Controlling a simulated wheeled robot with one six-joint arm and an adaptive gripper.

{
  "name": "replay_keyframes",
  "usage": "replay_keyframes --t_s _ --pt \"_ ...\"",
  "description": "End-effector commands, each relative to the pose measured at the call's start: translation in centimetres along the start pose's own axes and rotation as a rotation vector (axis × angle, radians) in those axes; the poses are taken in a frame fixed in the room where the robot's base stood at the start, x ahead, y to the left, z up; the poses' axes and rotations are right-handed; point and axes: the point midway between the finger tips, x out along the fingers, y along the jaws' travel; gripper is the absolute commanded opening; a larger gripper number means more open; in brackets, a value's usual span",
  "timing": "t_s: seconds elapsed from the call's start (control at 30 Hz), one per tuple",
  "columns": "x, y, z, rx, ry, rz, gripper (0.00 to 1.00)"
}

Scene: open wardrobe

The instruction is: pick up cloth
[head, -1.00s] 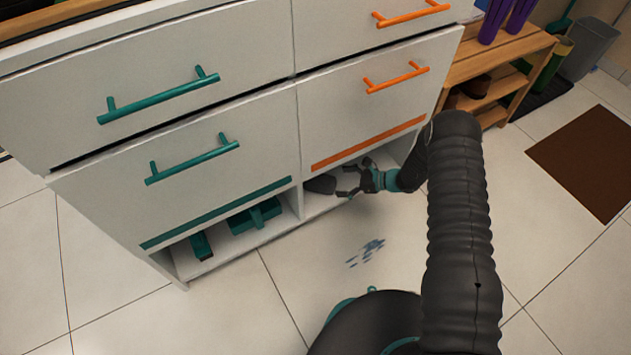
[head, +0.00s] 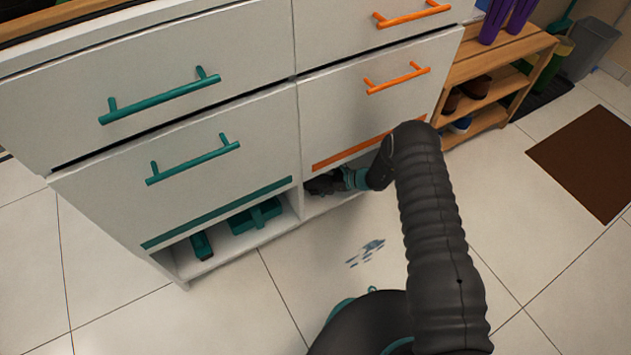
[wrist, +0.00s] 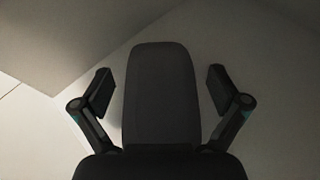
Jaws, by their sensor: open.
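A dark grey, flat piece with rounded corners, which looks like the folded cloth (wrist: 160,95), lies between my fingers in the wrist view. It reaches a little past the fingertips. My gripper (wrist: 160,80) is open, with one finger on each side of it and a visible gap to each. In the head view my gripper (head: 326,183) is inside the low open compartment under the orange-handled drawers. There the dark gripper and the cloth merge, and I cannot tell them apart.
The compartment sits below a white drawer front (head: 350,110), with a divider (head: 297,195) on its left. Teal items (head: 255,216) lie in the left compartment. A wooden shoe rack (head: 480,95) stands at right. A bluish stain (head: 366,252) marks the open tiled floor.

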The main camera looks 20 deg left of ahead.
Motion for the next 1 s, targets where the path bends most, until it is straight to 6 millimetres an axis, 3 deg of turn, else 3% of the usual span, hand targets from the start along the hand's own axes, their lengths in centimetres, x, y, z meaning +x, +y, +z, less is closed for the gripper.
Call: replay_keyframes --t_s 0.13,0.37,0.47,0.77,1.0 --pt "-0.1 0.0 0.0 0.000 0.000 -0.001 0.95" --pt "-0.1 0.0 0.0 0.000 0.000 0.000 0.38" --pt "-0.1 0.0 0.0 -0.001 0.000 0.000 0.28" --pt "-0.2 -0.1 0.2 -0.001 0.000 -0.001 0.28" --pt "-0.9 -0.1 2.0 -0.002 -0.001 -0.001 0.28"
